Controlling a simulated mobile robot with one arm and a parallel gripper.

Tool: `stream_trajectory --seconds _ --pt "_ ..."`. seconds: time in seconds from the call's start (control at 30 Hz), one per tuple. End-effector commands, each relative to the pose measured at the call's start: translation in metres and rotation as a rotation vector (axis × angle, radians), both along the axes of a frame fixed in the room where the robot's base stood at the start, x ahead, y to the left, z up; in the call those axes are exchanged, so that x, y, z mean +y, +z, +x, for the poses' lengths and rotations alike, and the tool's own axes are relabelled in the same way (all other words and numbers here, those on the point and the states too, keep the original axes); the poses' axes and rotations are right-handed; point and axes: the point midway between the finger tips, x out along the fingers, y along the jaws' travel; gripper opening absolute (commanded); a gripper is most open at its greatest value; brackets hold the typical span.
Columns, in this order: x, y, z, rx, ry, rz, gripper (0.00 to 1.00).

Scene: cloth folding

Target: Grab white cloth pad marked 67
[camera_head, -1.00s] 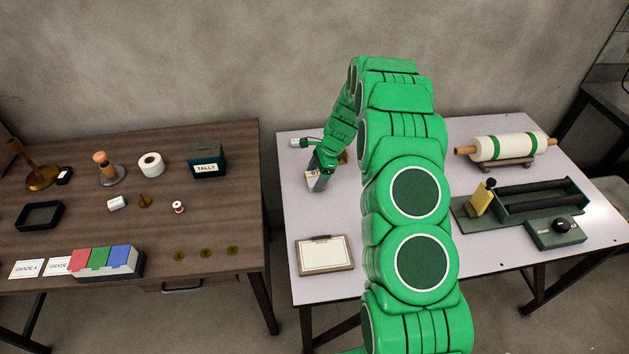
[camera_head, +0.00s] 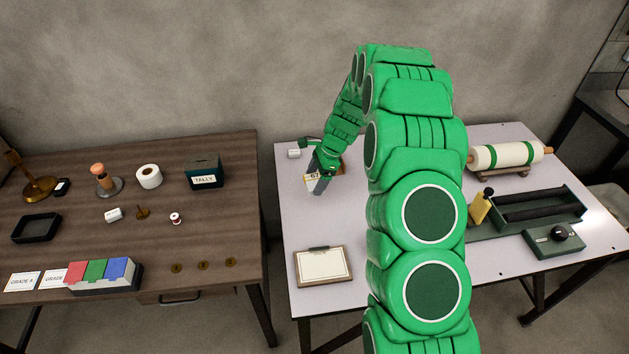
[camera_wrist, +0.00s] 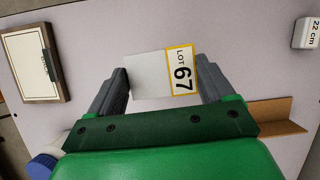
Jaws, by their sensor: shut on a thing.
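The white cloth pad (camera_wrist: 150,75) has a yellow-bordered label reading LOT 67 and sits between my two fingers in the wrist view. My gripper (camera_wrist: 163,75) is shut on it, with a finger at its left and right edges. In the head view my gripper (camera_head: 319,186) is over the back left part of the pale table, and the pad (camera_head: 311,177) shows as a small yellow-edged patch beside the fingers, mostly hidden. I cannot tell how high it is above the table.
A clipboard (camera_head: 323,266) lies at the table's front left. A small white block marked 22 cm (camera_wrist: 306,34) stands near the back left corner. A brown angled piece (camera_wrist: 276,114) is beside my right finger. A roller (camera_head: 505,155) and green tray (camera_head: 540,209) are right of my arm.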

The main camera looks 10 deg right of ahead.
Motion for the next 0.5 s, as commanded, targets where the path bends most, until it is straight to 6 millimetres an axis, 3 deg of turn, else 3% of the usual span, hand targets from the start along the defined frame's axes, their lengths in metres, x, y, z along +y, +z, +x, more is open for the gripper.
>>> stream_trajectory --seconds 0.2,0.5 --pt "-0.001 0.026 -0.021 -0.002 0.000 -0.001 0.53" --pt "-0.002 0.044 -0.064 0.002 0.001 0.001 0.53"
